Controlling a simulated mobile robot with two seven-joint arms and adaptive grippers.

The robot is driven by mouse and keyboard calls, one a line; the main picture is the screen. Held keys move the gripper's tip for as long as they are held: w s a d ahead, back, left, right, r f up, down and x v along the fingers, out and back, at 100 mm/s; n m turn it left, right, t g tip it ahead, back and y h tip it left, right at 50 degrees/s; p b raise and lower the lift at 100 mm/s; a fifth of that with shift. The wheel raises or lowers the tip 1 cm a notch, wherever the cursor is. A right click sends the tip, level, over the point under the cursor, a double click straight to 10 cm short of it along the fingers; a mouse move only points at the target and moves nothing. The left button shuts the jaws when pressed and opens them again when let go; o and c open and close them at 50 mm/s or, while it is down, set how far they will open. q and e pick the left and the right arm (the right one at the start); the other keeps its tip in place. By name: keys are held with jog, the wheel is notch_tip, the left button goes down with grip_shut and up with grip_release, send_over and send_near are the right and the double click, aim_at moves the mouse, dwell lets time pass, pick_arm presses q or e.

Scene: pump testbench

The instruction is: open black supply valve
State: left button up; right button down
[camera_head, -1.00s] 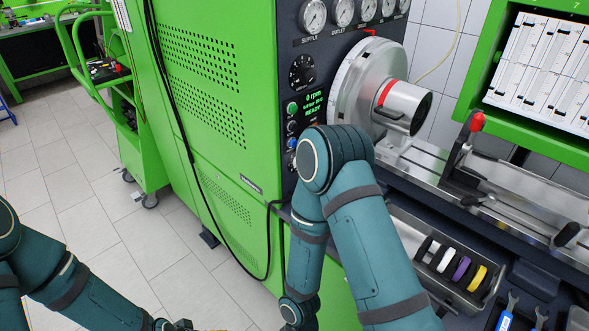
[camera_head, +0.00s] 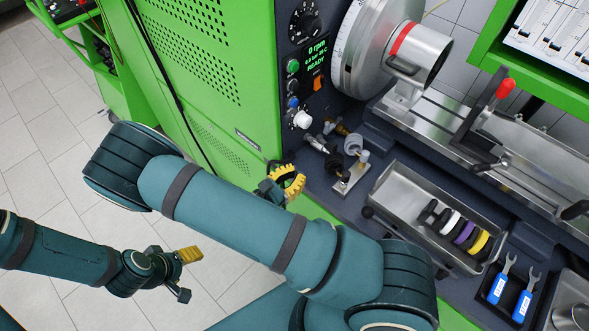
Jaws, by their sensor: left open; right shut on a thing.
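I cannot single out the black supply valve with certainty. A round black dial (camera_head: 304,25) sits on the dark panel at the top middle. Small metal and brass fittings (camera_head: 322,143) stick out below the panel. My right gripper (camera_head: 284,184), with yellow ribbed pads, is at the green cabinet's lower edge, left of and below the fittings and apart from them. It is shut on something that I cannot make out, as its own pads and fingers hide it. My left gripper (camera_head: 184,272) is open and empty over the tiled floor at the lower left.
A green cabinet (camera_head: 205,55) stands behind my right arm. The panel has a lit display (camera_head: 317,58) and a white knob (camera_head: 301,120). A metal tray (camera_head: 400,190) with coloured rings lies right of my grippers. Blue wrenches (camera_head: 523,305) lie at the lower right.

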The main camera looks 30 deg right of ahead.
aim_at(332, 151)
pick_arm(q)
jog(key=shift+r, duration=0.1)
pick_arm(e)
jog(key=d, duration=0.3)
jog(key=w+d, duration=0.1)
jog(key=d, duration=0.3)
jog(key=w+d, duration=0.1)
jog(key=d, duration=0.3)
jog(key=shift+f, duration=0.1)
jog(key=shift+s+d+p, duration=0.1)
jog(key=shift+d+p, duration=0.4)
jog(key=shift+d, duration=0.45)
pick_arm(q)
jog(key=shift+r, duration=0.7)
pick_arm(e)
jog(key=shift+a, duration=0.1)
